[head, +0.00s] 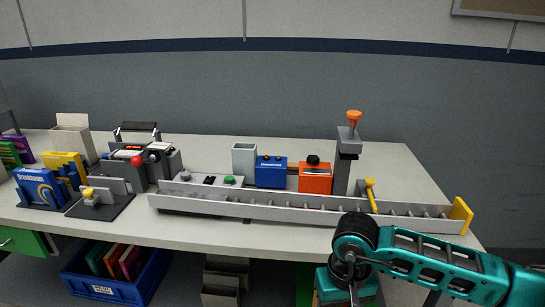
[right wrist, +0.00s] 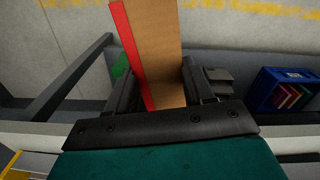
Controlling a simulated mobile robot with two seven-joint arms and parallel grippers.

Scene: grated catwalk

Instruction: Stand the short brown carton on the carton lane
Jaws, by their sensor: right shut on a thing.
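My right gripper (right wrist: 158,88) is shut on a brown carton (right wrist: 160,45) with a red strip (right wrist: 134,55) along one side. The carton sticks out beyond the fingers and its far end is cut off by the frame. In the head view my right arm reaches in from the lower right, with its wrist just in front of the table's front edge. I cannot make out the carton there. A long grey roller lane (head: 290,211) with a yellow end plate (head: 461,215) runs along the table's front, beyond the wrist. My left gripper is not in view.
A blue box (head: 271,172), an orange box (head: 315,178) and a grey post (head: 344,165) stand behind the lane. A yellow lever (head: 371,194) rises at the lane. Boxes and devices crowd the table's left. A blue crate (head: 116,287) sits below the table.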

